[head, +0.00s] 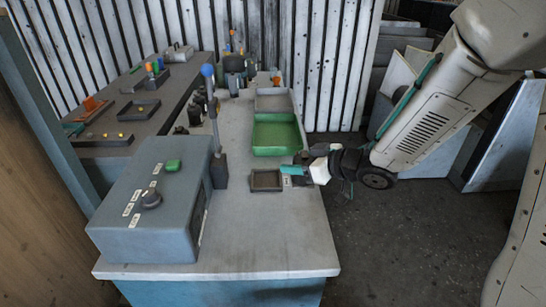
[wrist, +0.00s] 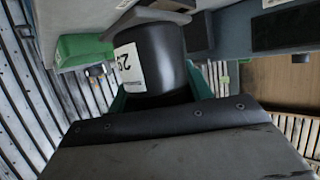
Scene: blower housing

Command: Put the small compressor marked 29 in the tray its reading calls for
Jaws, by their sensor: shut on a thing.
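The small compressor (wrist: 155,60) is a black cylinder with a white label in the wrist view. The label is turned on its side; a 2 is clear, the second digit is partly cut by the curve. My gripper (head: 293,170) is shut on it at the bench's right edge, with teal fingers beside it. In the head view the compressor is mostly hidden. The green tray (head: 274,136) lies just behind the gripper, the grey tray (head: 273,101) farther back. A small dark tray (head: 266,181) lies left of the gripper.
A grey-blue console (head: 150,205) with a knob, labels and a green button stands at the bench's front left; its dark side face is seen edge-on. A blue-knobbed lever (head: 212,110) rises behind it. Various parts crowd the back. The bench's front right (head: 265,235) is clear.

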